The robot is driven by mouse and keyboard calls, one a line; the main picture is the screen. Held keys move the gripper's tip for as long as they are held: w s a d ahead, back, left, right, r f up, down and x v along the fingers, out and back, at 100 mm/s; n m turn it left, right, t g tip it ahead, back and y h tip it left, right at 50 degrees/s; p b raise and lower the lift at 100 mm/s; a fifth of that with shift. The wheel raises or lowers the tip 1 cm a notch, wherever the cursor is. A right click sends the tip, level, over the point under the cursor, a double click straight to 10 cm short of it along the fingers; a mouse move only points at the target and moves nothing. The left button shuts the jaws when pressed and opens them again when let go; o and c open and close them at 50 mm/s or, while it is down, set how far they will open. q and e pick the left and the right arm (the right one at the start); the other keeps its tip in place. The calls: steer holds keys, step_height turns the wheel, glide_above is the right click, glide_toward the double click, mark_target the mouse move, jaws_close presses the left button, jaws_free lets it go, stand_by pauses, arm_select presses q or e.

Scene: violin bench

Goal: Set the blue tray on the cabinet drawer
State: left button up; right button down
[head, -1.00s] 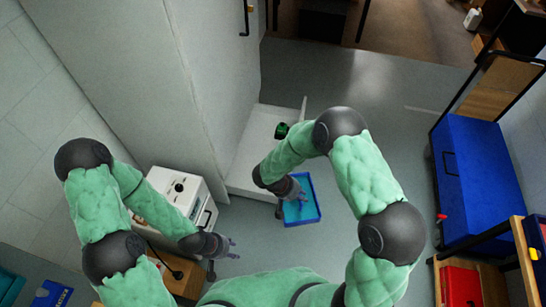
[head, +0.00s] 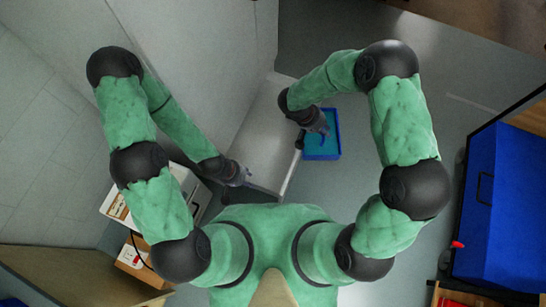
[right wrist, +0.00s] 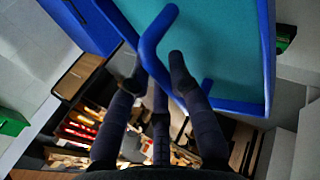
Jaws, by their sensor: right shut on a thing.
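The blue tray (head: 338,147) has a raised blue rim and a teal floor, and it looks empty. My right gripper (head: 322,128) is shut on the tray at its left side. In the right wrist view the tray (right wrist: 225,45) fills the upper right, with its rim at the fingers (right wrist: 155,75). The pale open drawer (head: 262,140) juts from the tall cabinet (head: 215,60), to the left of the tray. The tray appears beside the drawer; its height cannot be told. My left gripper (head: 240,177) is near the drawer's lower left; its jaws are too small to read.
A white appliance (head: 190,187) on a wooden stand is at the lower left. A large blue chest (head: 500,205) stands at the right. Grey floor (head: 440,130) lies open between the tray and the chest. The right wrist view shows cluttered shelves (right wrist: 90,115).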

steer(key=shift+w+f+b, duration=0.3)
steer(key=shift+f+b, duration=0.5)
steer(key=shift+b, duration=1.1)
steer(key=shift+w+f+b, duration=0.3)
steer(key=shift+f+b, duration=0.45)
steer(key=shift+b, duration=1.15)
steer(key=shift+w+f+b, duration=0.3)
steer(key=shift+f+b, duration=0.5)
steer(key=shift+b, duration=1.1)
steer(key=shift+f+b, duration=0.2)
steer(key=shift+b, duration=0.75)
